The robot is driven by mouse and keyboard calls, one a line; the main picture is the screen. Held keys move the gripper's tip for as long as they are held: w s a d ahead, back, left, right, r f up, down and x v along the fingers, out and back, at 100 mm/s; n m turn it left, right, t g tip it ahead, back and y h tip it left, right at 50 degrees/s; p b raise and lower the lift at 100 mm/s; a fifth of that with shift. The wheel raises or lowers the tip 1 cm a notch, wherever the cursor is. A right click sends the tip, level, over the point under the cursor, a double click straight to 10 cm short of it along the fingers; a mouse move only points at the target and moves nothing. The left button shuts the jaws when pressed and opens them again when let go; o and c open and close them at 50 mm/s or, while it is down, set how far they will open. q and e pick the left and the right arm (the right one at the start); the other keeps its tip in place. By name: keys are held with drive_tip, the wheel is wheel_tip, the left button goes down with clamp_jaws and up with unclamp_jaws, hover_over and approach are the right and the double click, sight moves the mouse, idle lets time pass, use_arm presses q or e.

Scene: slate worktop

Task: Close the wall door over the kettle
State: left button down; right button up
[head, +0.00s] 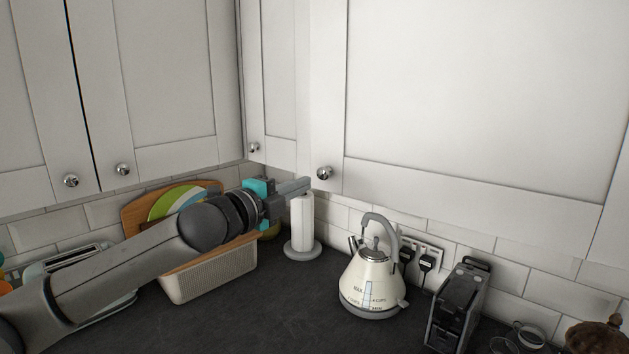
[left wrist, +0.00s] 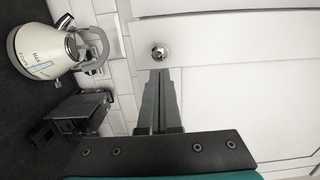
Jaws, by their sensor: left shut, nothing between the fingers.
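The wall door over the kettle (head: 470,90) is a large white panel at the upper right of the head view. Its round metal knob (head: 324,172) is near its lower left corner. I cannot tell whether the door sits fully flush. The cream kettle (head: 368,285) stands on the worktop below it. My left gripper (head: 307,183) is shut and empty, its fingertips beside the knob and the door's lower left corner. In the left wrist view the shut fingers (left wrist: 160,76) point at the knob (left wrist: 159,52), close below it; contact is unclear. My right gripper is out of view.
A paper towel roll (head: 302,225) stands under the left fingers. A woven basket (head: 215,274) and boards (head: 150,209) are behind my left arm. A black toaster (head: 458,305) stands right of the kettle. Other white wall doors (head: 165,70) are at the left.

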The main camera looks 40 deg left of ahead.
sight(323, 175)
use_arm(q)
drive_tip(key=shift+w+r, duration=0.15)
drive_tip(key=shift+w, duration=0.9)
drive_tip(key=shift+w+p, duration=0.75)
drive_tip(key=shift+w, duration=0.6)
